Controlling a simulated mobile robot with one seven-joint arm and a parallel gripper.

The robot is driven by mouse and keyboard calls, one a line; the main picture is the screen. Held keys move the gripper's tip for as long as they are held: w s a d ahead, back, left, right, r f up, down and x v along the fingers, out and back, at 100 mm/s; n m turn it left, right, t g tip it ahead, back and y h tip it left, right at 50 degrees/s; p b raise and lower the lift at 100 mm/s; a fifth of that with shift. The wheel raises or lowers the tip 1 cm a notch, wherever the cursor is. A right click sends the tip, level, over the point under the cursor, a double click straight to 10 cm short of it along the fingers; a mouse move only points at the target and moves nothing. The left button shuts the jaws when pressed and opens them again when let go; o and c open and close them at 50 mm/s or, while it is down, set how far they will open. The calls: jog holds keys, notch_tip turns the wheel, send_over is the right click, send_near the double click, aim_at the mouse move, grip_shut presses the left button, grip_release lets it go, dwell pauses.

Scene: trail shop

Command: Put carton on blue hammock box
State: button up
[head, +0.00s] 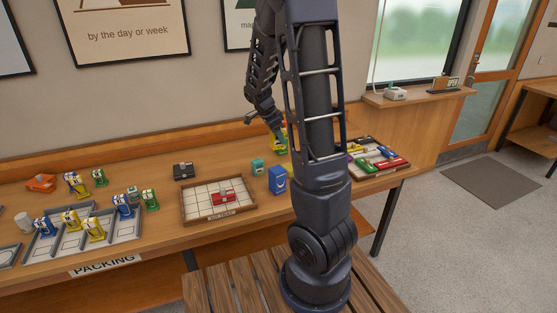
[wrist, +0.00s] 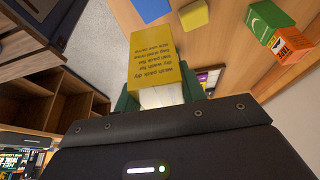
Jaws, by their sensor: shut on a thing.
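The carton (wrist: 152,60), a yellow box with dark printed lines and a pale lower part, is between the green fingers of my gripper (wrist: 160,98) in the wrist view. My gripper is shut on it. In the head view my gripper (head: 277,133) is above the back of the table, and the carton shows partly as a small yellow patch beside it. The blue box (head: 277,181) stands on the table in front of and below my gripper. A blue face (wrist: 151,9) at the top edge of the wrist view may be this box. Its label is too small to read.
A teal box (head: 257,166) stands left of the blue box. A wooden tray (head: 188,212) with a red item is further left, then several packing compartments. A tray of colourful packs (head: 399,170) is at right. Yellow (wrist: 195,17), green and orange boxes show near the carton.

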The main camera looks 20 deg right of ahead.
aim_at(271, 142)
notch_tip(271, 142, down, 11)
jog(key=shift+r, duration=0.1)
dwell(0.5)
jog(key=o, duration=1.1)
jog(key=shift+c, duration=0.2)
jog(key=v, duration=1.2)
jog(key=s+a+r+n+t+y, duration=0.1)
jog(key=s+r+n, duration=0.4)
jog(key=s, duration=0.3)
jog(key=s+a+r+n+t+y, duration=0.1)
jog(key=s+r+n+t+y, duration=0.1)
jog(key=s+r+n, duration=0.3)
jog(key=s+a+r+n+t+y, duration=0.1)
jog(key=s+r+n, duration=0.4)
jog(key=s, duration=0.8)
jog(key=shift+a+r+n+t, duration=0.35)
jog(key=shift+a+n, duration=0.25)
jog(key=shift+n, duration=0.9)
